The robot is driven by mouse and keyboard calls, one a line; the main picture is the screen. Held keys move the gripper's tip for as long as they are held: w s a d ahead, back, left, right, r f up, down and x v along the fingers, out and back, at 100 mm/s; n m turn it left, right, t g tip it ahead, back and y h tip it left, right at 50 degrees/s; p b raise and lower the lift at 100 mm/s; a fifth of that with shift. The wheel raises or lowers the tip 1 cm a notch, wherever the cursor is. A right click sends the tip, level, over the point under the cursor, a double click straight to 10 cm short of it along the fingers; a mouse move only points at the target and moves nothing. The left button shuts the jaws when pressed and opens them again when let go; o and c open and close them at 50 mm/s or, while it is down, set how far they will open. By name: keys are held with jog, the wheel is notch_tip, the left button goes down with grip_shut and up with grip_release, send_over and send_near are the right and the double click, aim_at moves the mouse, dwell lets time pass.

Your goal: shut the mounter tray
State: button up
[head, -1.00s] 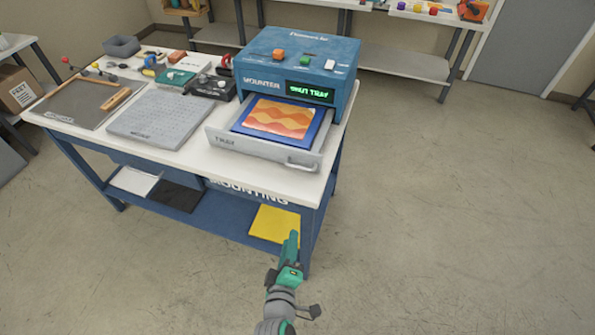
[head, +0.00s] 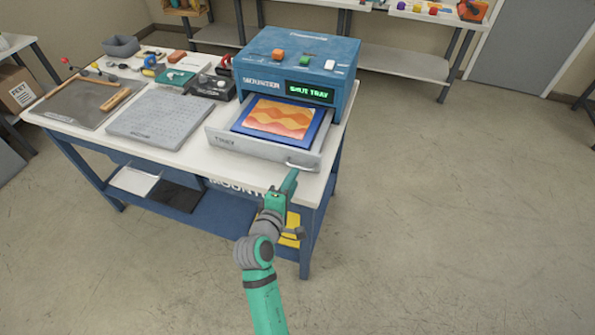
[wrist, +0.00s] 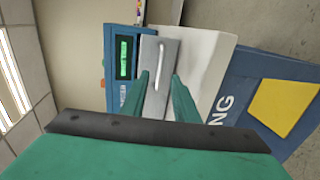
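The blue mounter (head: 297,75) stands on the white-topped bench, its green display reading "SHUT TRAY". Its grey tray (head: 255,153) is pulled out toward the bench's front edge. A blue board with an orange wavy print (head: 278,118) lies in the tray. The tray's handle (head: 301,165) is on its front face at the right. My gripper (head: 291,178) is just in front of the handle, near the bench edge. In the wrist view, my gripper (wrist: 158,85) has its two green fingers apart, with the handle (wrist: 160,62) showing beyond and between them. Nothing is between the fingers.
A grey perforated plate (head: 158,118) lies left of the tray, with a dark board and tools further left. The lower shelf holds a yellow sheet (head: 292,228), partly hidden by my arm. The floor (head: 440,220) at right is clear.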

jog(key=shift+x, duration=2.7)
jog(key=shift+c, duration=0.3)
grip_shut()
